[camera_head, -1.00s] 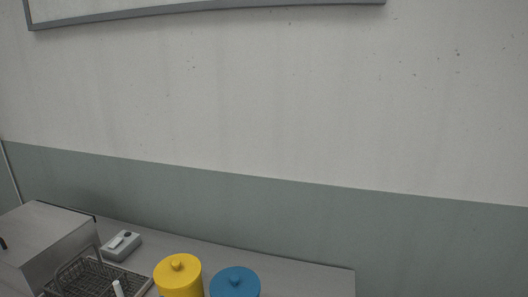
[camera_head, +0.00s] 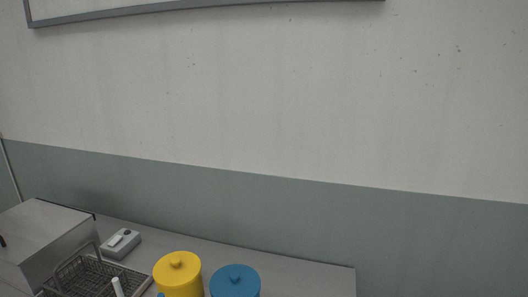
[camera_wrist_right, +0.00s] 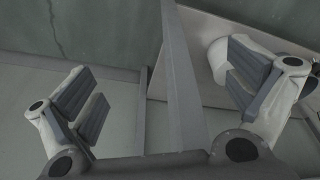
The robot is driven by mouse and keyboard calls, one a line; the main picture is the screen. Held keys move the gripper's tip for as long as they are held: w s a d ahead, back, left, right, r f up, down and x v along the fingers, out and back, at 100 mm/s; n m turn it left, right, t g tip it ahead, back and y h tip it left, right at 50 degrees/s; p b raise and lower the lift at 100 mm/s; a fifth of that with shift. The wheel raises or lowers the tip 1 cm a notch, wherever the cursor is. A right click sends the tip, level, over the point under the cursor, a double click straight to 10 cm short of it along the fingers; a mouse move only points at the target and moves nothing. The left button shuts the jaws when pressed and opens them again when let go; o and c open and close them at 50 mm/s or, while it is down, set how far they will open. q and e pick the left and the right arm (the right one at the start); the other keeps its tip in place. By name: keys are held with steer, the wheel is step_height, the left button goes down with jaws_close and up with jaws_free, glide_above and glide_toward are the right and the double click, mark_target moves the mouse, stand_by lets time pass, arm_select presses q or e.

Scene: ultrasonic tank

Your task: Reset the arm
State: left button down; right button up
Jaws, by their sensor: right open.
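My right gripper (camera_wrist_right: 165,88) shows in the right wrist view with its two fingers spread wide apart. I see nothing held between its pads. A long grey bar or edge runs through the space between the fingers, and I cannot tell how far behind them it lies. A pale rounded thing (camera_wrist_right: 217,60) shows partly behind the right-hand finger. Neither arm can be made out in the head view, and my left gripper is not seen.
In the head view, a metal box (camera_head: 45,235), a wire basket (camera_head: 92,277), a small grey device (camera_head: 121,243), a yellow lidded jar (camera_head: 178,272) and a blue lidded jar (camera_head: 235,281) stand on the grey bench (camera_head: 310,275). The wall (camera_head: 330,110) rises behind.

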steer(key=s+d+f+b, duration=0.1)
steer(key=s+f, duration=0.8)
steer(key=f, duration=0.3)
steer(key=s+d+f+g, duration=0.1)
steer(key=s+d+f, duration=0.1)
steer(key=s+f, duration=0.7)
step_height(320, 180, down, 3)
steer(key=shift+g+b, duration=0.3)
steer(key=shift+b, duration=0.05)
steer(key=shift+s, duration=0.1)
